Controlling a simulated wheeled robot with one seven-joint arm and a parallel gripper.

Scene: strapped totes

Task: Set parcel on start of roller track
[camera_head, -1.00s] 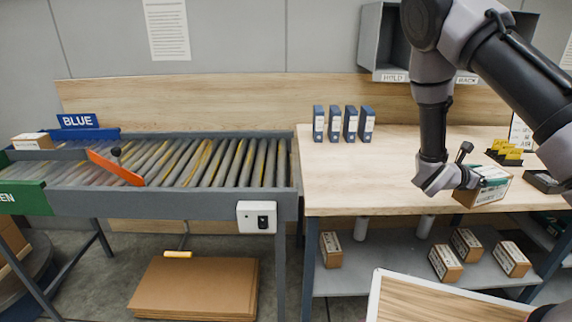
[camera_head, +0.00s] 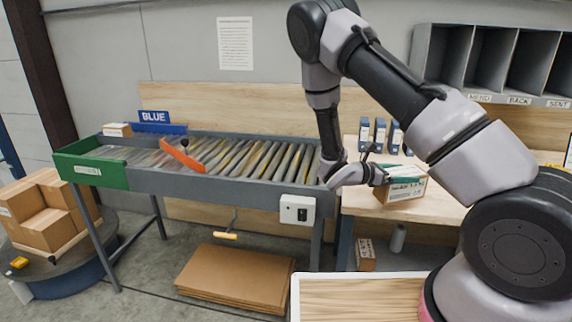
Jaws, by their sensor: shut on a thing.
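My gripper (camera_head: 381,175) is shut on a brown parcel (camera_head: 402,189) with a white label and a green-edged top. The parcel is at the left end of the wooden table (camera_head: 439,209), near the right end of the roller track; I cannot tell whether it touches the tabletop. My wrist is in front of the track's right end and hides part of it. The roller track (camera_head: 262,160) has grey rollers in a dark frame, and its right-end rollers are bare. An orange diverter arm (camera_head: 181,155) lies across its left part.
A small box (camera_head: 117,130) sits at the track's far left, by the blue BLUE sign (camera_head: 153,117) and a green side panel (camera_head: 92,171). Blue binders (camera_head: 380,134) stand at the table's back. Flat cardboard (camera_head: 235,277) lies on the floor. A white-rimmed wooden-topped surface (camera_head: 352,299) is close in front.

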